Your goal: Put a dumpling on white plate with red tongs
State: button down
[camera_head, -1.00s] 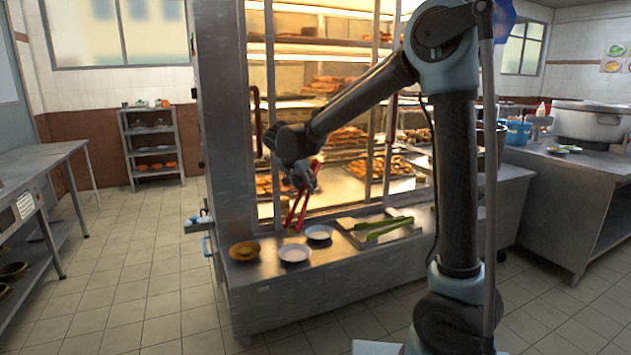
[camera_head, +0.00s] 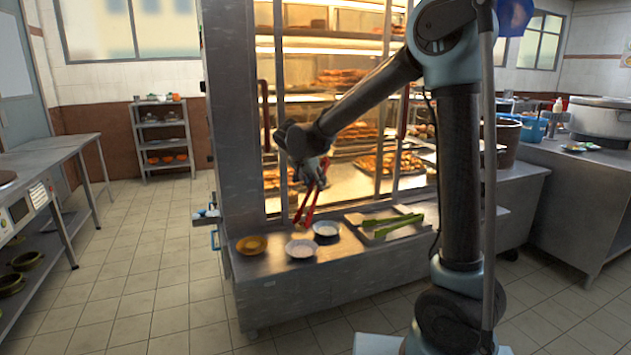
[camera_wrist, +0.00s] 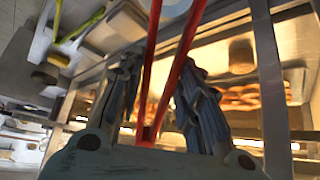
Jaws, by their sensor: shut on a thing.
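My gripper (camera_head: 313,172) is shut on the red tongs (camera_head: 305,206) in front of the lit cabinet, above the counter. The wrist view shows the red tongs (camera_wrist: 182,55) between my two dark fingers (camera_wrist: 158,75), their two arms spread apart. Their tips are out of that view. I cannot tell whether anything is between the tips. A white plate (camera_head: 301,248) lies on the counter below the tongs, apart from them. A second pale plate (camera_head: 326,229) with a bluish rim lies behind it to the right. No dumpling can be clearly made out among the food on the cabinet shelves.
An orange-brown plate (camera_head: 251,245) lies left of the white plate. Green tongs (camera_head: 395,225) lie on a tray to the right. The cabinet (camera_head: 232,130) has upright posts near my gripper. A steel table (camera_head: 60,160) stands at left, with open floor between.

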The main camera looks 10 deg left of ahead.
notch_tip(320, 180, down, 7)
jog(key=shift+f, duration=0.2)
dwell(0.5)
jog(key=c, duration=1.5)
grip_release()
notch_tip(320, 180, up, 10)
jog(key=shift+o, duration=0.2)
